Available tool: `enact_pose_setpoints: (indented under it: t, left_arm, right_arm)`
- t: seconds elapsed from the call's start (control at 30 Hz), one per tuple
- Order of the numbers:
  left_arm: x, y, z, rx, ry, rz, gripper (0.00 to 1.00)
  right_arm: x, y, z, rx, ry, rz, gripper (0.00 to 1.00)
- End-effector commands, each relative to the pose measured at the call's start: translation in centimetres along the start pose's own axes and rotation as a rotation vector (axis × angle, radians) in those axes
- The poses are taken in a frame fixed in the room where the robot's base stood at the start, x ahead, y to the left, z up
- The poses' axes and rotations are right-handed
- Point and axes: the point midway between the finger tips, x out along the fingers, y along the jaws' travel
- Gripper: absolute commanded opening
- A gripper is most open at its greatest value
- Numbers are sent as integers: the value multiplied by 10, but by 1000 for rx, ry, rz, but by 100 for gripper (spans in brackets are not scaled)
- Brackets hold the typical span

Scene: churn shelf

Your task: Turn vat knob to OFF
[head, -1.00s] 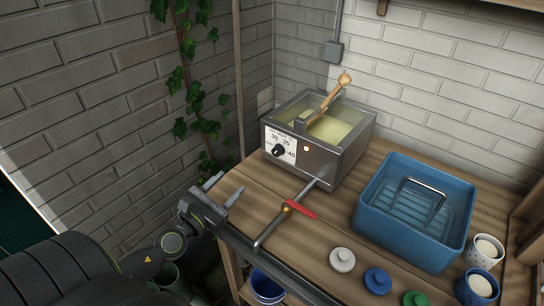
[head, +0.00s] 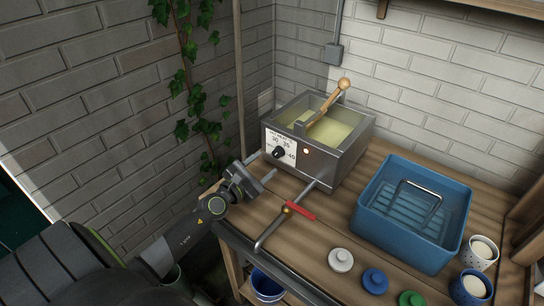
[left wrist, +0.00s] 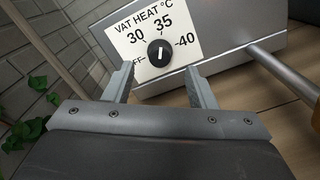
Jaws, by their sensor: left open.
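The vat (head: 318,165) is a metal box holding pale yellow liquid, standing at the back left of the wooden bench. Its black knob (head: 278,152) sits on a white label marked OFF, 30, 35 and 40. In the left wrist view the knob (left wrist: 159,53) has a white pointer line that stands near upright, towards the 35 side of the dial rather than OFF at lower left. My left gripper (head: 262,167) is open and empty, just in front of the knob. Its fingers (left wrist: 159,78) straddle the knob's lower side without touching it. My right gripper is out of view.
A drain pipe with a red-handled valve (head: 299,209) juts from the vat's front. A blue tub (head: 405,240) stands to the right. A wooden paddle (head: 329,100) leans in the vat. An ivy-covered brick wall is at left.

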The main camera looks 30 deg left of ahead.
Motion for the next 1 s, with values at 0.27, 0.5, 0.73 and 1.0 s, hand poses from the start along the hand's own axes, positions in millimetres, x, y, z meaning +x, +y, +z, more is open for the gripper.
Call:
enact_pose_setpoints:
  t: [0.27,0.5,0.73,1.0]
  left_arm:
    - [39,0,0,0,-1,0,51]
    - [49,0,0,0,0,0,51]
    - [48,0,0,0,0,0,48]
    - [48,0,0,0,0,0,13]
  right_arm:
    - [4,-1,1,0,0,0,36]
    - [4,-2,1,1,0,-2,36]
    - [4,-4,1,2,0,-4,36]
    - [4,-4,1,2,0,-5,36]
